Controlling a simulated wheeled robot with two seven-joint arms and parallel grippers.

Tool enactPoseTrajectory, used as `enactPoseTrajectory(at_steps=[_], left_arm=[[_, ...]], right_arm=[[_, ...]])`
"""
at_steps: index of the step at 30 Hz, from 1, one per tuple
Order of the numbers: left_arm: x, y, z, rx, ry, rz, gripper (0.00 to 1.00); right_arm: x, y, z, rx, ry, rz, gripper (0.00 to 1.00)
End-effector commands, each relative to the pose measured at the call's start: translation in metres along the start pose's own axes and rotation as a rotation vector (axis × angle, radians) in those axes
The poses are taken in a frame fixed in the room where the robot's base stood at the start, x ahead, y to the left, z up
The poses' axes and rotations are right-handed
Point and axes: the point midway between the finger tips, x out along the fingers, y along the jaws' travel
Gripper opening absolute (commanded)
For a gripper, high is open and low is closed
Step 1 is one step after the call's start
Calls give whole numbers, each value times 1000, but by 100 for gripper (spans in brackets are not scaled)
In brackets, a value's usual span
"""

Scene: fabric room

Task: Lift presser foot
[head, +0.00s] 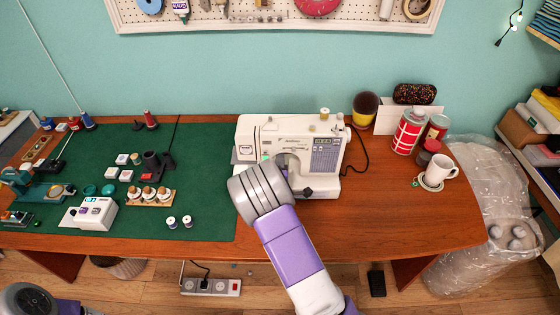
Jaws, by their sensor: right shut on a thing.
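A white sewing machine (325,152) stands upright on the wooden table, with its needle end to the left. My right arm reaches up from the bottom of the head view. My right gripper (267,161) is at the needle end of the machine, below its upper arm, and is shut on the presser foot lever. My wrist hides most of the fingers, the lever, the presser foot and the needle area. Only a piece of my left arm shows in the bottom left corner; its gripper is out of view.
A green mat (215,200) on the left holds spools, small boxes and a white device (95,213). The table's front right (400,225) is clear.

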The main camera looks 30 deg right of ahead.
Motion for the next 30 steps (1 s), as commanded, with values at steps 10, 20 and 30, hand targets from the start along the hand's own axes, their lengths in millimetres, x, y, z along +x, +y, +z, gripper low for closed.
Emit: enactPoseTrajectory(at_steps=[10,20,30], left_arm=[[0,0,0,0,0,0,43],[-1,0,0,0,0,0,43],[-1,0,0,0,0,0,43]], right_arm=[[0,0,0,-7,0,1,0],[0,2,0,-5,0,4,32],[1,4,-1,-3,1,11,32]])
